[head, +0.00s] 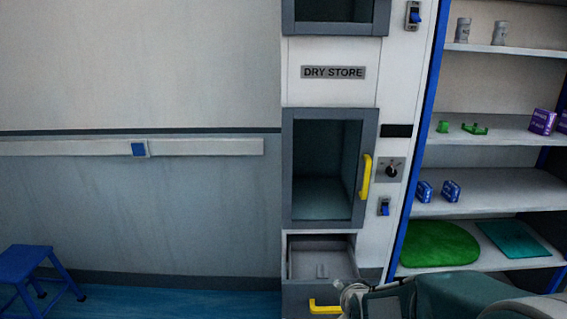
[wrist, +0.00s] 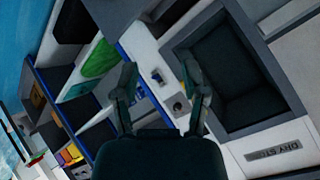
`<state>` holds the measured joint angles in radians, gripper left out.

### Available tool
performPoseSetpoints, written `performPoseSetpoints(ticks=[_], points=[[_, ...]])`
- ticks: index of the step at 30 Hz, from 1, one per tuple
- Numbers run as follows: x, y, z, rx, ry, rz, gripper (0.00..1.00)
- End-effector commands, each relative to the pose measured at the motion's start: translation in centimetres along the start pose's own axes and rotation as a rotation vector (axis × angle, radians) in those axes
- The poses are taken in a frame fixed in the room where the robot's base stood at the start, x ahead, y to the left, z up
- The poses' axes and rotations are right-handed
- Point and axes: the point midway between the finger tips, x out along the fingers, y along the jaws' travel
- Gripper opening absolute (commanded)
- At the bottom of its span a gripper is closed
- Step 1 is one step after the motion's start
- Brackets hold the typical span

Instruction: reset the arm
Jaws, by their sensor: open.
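My arm (head: 450,295) reaches in from the bottom right of the head view, low in front of the cabinet. My gripper (wrist: 160,70) is open in the wrist view, its two dark fingers apart with nothing between them. In the head view its end overlaps the right side of the pulled-out drawer (head: 322,258); I cannot tell whether they touch. The drawer looks empty and has a yellow handle (head: 325,307).
Above the drawer is a grey-framed compartment (head: 325,170) with a yellow handle (head: 364,177), under a DRY STORE sign (head: 333,72). Shelves (head: 490,185) with small boxes and mats stand at the right. A blue stool (head: 27,262) is at the far left, with clear floor between.

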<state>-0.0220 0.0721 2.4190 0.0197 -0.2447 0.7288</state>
Motion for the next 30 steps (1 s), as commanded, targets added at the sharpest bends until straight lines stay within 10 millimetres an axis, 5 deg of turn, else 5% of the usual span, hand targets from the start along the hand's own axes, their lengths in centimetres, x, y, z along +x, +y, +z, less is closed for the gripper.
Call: performPoseSetpoints(ticks=[10,21,30], points=[[-11.2,0.0,-0.4,-0.324,-0.141,0.092,0.57],[-22.8,2.8,2.2,-0.646,-0.322,0.15,0.57],[-25.5,3.9,3.4,-0.725,-0.382,0.16,0.57]])
